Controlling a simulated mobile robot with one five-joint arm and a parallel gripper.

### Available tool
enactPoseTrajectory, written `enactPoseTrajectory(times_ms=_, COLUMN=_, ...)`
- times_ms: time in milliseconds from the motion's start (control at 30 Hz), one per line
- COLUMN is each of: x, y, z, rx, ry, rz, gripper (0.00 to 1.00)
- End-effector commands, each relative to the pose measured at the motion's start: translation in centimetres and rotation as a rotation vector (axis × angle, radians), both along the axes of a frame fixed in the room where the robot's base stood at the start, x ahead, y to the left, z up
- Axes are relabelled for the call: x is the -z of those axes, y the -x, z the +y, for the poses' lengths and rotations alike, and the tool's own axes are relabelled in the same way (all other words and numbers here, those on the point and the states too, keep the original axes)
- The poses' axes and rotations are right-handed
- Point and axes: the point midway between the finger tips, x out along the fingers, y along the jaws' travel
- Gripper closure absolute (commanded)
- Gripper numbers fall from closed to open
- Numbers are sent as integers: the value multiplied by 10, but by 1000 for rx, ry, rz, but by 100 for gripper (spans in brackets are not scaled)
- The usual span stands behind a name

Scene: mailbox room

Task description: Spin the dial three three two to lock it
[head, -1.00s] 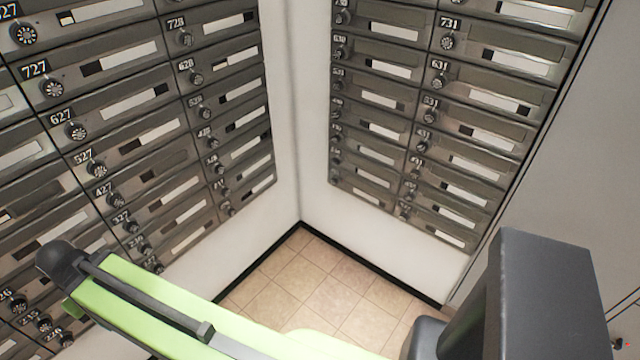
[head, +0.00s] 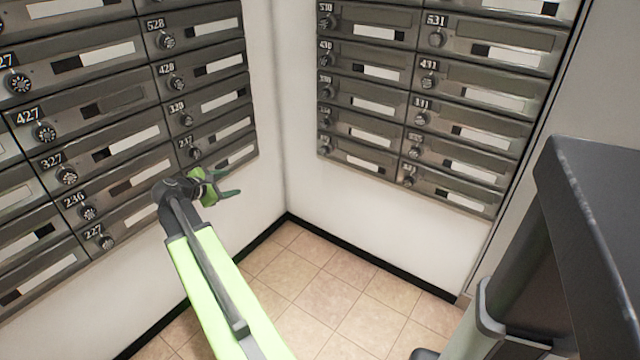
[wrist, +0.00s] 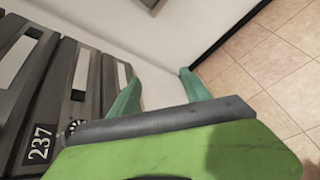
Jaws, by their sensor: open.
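Metal mailbox doors with numbered black dials cover both walls in the head view. I cannot make out a label that clearly reads 332. The box at the left bank's lower right is labelled 237, with a dial (head: 195,153), which also shows partly covered in the wrist view (wrist: 75,126). The dial above it (head: 186,120) has a small label I cannot read surely. Dial 331 (head: 421,118) is on the right bank. My gripper (head: 227,183) is open and empty, just below and right of the 237 dial and apart from it. Its green fingers also show in the wrist view (wrist: 158,78).
A bare white wall corner (head: 278,120) separates the two banks. A dark block (head: 600,230) fills the right side of the head view.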

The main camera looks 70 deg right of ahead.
Motion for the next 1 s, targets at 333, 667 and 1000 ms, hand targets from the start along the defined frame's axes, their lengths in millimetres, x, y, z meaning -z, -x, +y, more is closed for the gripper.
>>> enactPoseTrajectory(times_ms=333, x=69, y=113, z=-172, rx=-59, ry=279, rz=722, gripper=44)
enactPoseTrajectory(times_ms=667, x=61, y=134, z=-196, rx=-65, ry=306, rz=877, gripper=44)
enactPoseTrajectory(times_ms=1000, x=61, y=148, z=-260, rx=-63, ry=304, rz=873, gripper=44)
